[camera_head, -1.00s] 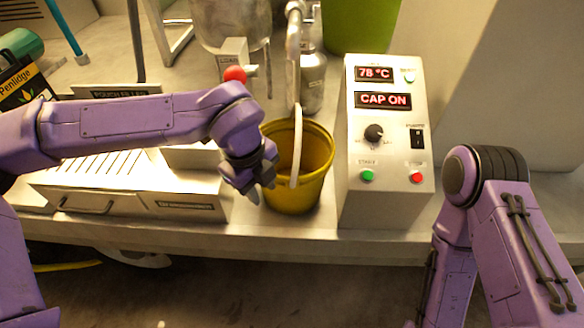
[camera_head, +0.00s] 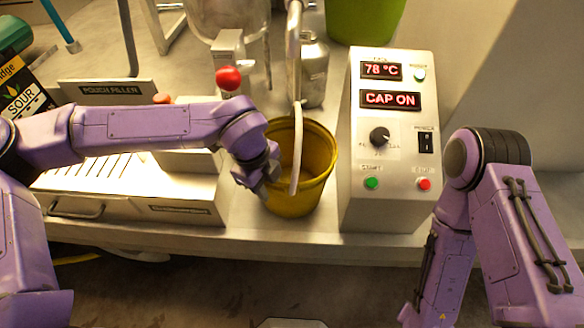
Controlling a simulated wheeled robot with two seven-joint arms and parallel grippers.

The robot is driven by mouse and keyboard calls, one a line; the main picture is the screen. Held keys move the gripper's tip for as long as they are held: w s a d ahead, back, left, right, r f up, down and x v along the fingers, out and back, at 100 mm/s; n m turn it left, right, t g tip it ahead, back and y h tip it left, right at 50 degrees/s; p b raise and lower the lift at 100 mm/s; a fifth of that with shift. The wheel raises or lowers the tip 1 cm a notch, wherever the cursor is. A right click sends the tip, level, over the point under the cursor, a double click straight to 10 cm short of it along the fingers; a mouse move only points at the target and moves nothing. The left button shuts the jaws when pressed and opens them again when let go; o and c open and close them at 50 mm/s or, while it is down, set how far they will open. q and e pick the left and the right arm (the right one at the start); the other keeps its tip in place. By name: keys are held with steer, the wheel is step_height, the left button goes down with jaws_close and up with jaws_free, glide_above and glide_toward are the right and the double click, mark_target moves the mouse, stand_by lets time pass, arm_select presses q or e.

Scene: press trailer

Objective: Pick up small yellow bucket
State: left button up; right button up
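The small yellow bucket (camera_head: 312,190) stands upright on the counter, between the pouch filler and the control box. A pale spout or handle-like strip (camera_head: 297,150) passes in front of its opening. My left gripper (camera_head: 262,186) is at the bucket's left side, near or against its wall. Its fingers are small and partly hidden, so I cannot tell whether they are open or closed on the bucket. My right arm stands at the right, in front of the counter; its gripper is not visible.
The control box (camera_head: 388,210) stands close to the right of the bucket. The pouch filler (camera_head: 130,205) lies under my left arm. A red knob (camera_head: 228,78), a metal canister (camera_head: 316,75) and a green container (camera_head: 362,18) are behind. The counter edge (camera_head: 300,240) is in front.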

arm_select(q)
jaws_close()
stand_by(1.4)
